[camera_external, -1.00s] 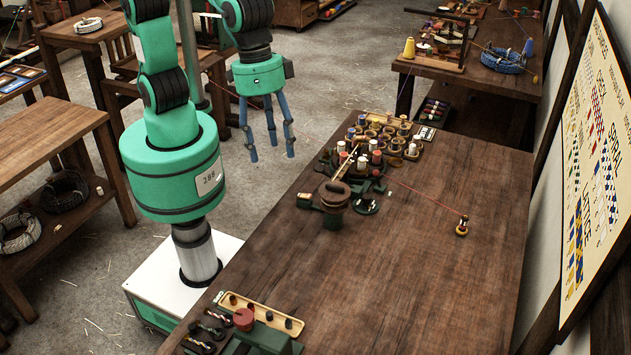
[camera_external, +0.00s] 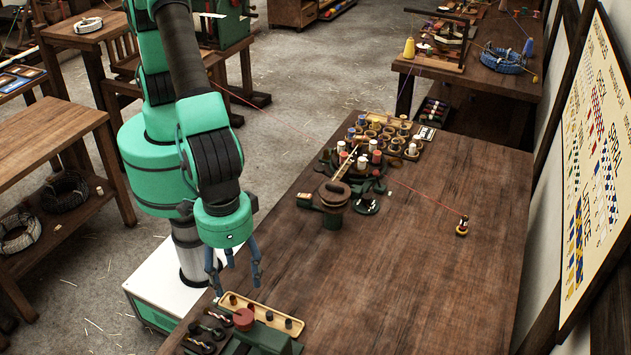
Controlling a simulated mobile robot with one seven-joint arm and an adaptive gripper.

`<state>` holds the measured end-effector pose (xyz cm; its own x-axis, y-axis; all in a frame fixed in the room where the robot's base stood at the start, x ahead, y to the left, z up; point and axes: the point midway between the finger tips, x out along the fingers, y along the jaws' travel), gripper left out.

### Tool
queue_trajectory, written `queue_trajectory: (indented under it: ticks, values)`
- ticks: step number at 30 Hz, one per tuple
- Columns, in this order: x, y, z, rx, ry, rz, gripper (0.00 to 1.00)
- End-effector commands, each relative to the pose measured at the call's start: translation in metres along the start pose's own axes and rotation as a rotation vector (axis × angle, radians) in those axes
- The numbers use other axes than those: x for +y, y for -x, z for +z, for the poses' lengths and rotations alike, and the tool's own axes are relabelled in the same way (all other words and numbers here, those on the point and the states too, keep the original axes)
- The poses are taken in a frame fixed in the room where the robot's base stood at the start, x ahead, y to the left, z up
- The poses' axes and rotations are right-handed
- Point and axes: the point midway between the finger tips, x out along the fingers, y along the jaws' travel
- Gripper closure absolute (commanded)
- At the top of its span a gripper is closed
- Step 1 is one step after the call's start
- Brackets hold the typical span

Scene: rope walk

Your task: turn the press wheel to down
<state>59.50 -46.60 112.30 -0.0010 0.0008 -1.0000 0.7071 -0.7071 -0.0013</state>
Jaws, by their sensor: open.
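A green device (camera_external: 262,340) with a round red-brown knob (camera_external: 244,318) on it stands at the near left corner of the workbench. A brown round drum (camera_external: 334,193) on a green base with a side arm stands farther back. I cannot tell for sure which of these carries the press wheel, nor its setting. My gripper (camera_external: 235,281) points down with its blue fingers spread, open and empty. It hangs just behind the knob, above the bench's left edge, apparently touching nothing.
A pale wooden tray (camera_external: 263,310) with dark round pieces lies beside the knob, below my fingers. Small dark holders (camera_external: 203,335) sit to its left. Several spools (camera_external: 375,150) crowd the bench's far end. A small spool (camera_external: 462,226) stands at right. The bench middle (camera_external: 400,290) is clear.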

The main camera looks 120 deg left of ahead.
Motion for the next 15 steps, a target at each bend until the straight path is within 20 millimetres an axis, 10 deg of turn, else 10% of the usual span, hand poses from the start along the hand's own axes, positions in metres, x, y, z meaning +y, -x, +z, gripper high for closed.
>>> queue_trajectory:
  ticks: [15]
  values:
    - [-0.0002, -0.0058, -0.0002, 0.0, 0.0, -0.001, 0.43]
